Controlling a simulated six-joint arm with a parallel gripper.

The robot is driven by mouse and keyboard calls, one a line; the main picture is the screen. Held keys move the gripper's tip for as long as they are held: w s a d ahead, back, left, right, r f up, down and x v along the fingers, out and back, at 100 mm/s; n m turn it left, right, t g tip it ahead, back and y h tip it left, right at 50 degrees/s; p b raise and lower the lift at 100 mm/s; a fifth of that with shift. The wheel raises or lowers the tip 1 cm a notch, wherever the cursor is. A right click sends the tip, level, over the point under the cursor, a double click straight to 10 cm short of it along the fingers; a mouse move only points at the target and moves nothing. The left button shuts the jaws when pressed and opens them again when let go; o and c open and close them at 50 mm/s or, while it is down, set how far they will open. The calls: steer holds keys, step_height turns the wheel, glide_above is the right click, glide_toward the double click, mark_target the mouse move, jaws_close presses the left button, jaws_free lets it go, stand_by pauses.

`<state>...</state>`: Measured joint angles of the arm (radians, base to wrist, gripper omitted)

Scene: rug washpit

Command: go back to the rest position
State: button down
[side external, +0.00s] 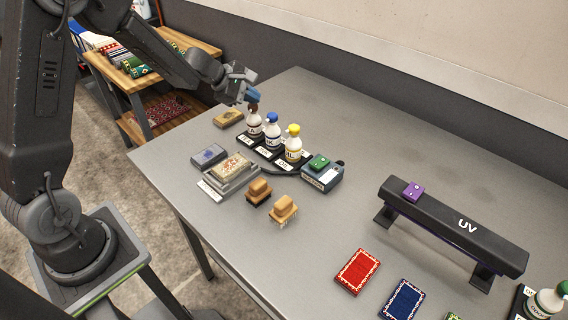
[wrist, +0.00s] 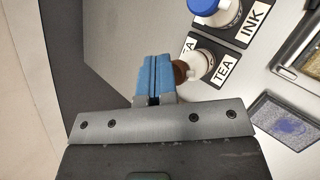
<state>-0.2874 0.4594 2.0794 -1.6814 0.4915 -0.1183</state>
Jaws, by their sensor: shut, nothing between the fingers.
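My gripper (side external: 254,95) is at the upper left of the table in the side view, above the tabletop and close to the brown-capped bottle (side external: 254,121). In the wrist view the blue fingertips (wrist: 154,78) are together with nothing between them. The brown-capped bottle (wrist: 198,67) stands just beside the fingers there, partly hidden behind them, at the TEA label. I cannot tell whether the fingers touch its cap.
Nearby are a tan block (side external: 228,118), a grey pad (side external: 209,155), two brushes (side external: 283,209) and a black UV bar (side external: 455,226). The table's back middle is clear.

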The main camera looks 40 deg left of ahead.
steer(key=shift+r, duration=0.8)
step_height(320, 180, up, 6)
stand_by(0.4)
stand_by(2.3)
steer(key=shift+f, duration=3.05)
steer(key=shift+f, duration=0.45)
steer(key=shift+f, duration=0.15)
stand_by(0.6)
